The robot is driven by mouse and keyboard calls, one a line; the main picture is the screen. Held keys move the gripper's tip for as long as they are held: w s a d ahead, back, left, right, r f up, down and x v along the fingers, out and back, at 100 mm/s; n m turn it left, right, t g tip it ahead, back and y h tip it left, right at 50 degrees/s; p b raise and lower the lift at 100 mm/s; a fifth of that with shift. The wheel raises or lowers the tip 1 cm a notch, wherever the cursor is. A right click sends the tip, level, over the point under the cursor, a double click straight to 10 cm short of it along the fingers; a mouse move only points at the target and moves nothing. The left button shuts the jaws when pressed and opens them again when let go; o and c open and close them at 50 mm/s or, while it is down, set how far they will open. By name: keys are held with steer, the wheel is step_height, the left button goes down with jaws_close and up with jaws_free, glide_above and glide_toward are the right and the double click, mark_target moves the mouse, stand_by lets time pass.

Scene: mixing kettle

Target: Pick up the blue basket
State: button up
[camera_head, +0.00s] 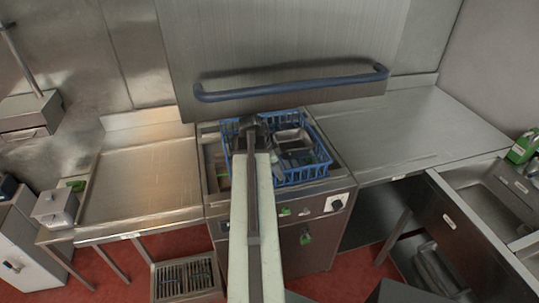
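The blue basket (313,173) sits in the open top of the steel machine (342,186) in the middle of the view. It is a wire-like basket with a metal pan (293,139) and other items in it. My arm reaches forward from the bottom of the view, and its end, my gripper (252,122), is over the left part of the basket. The arm hides some of the basket's left side and front. The fingers are small and dark, so I cannot tell whether they are open or touch the basket.
A raised steel hood with a blue bar handle (290,88) is just above and behind the basket. Steel counters stand at left (140,185) and right (420,130). A sink (490,205) is at the far right.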

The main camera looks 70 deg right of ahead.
mark_target(288, 184)
steer(key=b+x, duration=0.4)
steer(key=x, duration=0.1)
steer(key=shift+s+d, duration=0.15)
steer(key=shift+s, duration=0.3)
steer(key=shift+r, duration=0.2)
jaws_close()
stand_by(0.6)
